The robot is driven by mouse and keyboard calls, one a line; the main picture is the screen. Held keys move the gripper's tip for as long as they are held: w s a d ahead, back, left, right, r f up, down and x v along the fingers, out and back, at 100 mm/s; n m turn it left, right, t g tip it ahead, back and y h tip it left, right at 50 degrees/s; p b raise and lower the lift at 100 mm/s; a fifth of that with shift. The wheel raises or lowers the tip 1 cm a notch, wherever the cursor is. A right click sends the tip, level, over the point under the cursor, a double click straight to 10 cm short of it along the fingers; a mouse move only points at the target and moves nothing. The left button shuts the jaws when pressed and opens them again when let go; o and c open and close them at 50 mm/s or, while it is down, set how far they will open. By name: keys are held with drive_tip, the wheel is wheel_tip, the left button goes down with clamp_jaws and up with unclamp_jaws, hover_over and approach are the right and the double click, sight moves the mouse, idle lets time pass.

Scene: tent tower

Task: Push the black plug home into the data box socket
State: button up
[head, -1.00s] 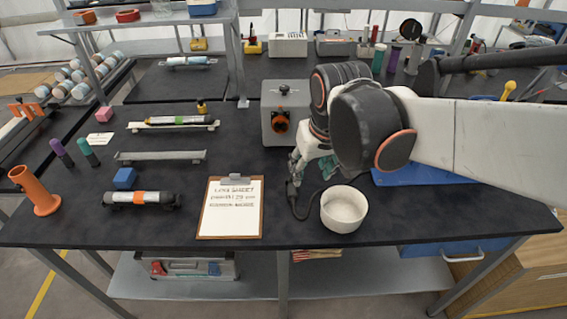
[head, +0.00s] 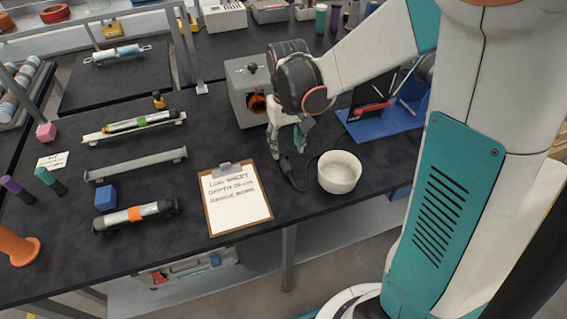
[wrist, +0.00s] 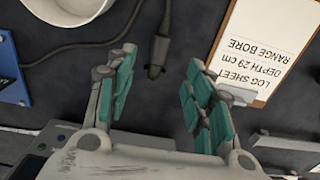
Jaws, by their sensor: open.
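The black plug (head: 286,168) lies on the dark bench between the clipboard and the white bowl, with its cable curving towards the bowl. In the wrist view the plug (wrist: 157,54) lies around the gap between my fingertips, its end pointing towards my palm. My gripper (head: 287,145) points down over the plug end, open and empty. Its teal-padded fingers (wrist: 162,66) stand apart on either side of the plug's line; I cannot tell the height between them. The grey data box (head: 240,88) stands behind my gripper. Its orange-ringed socket (head: 256,103) faces the front, partly beside my wrist.
The clipboard (head: 235,199) lies left of the plug. The white bowl (head: 340,172) stands close on its right. A blue tray (head: 382,124) is behind the bowl. Tubes on rests and a blue block (head: 105,195) are at the left. Bare bench lies between box and clipboard.

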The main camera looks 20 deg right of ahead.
sight(286, 163)
drive_tip(key=f+b, duration=0.3)
drive_tip(key=f, duration=0.6)
drive_tip(key=shift+w, duration=0.2)
drive_tip(key=shift+r, duration=0.1)
clamp_jaws()
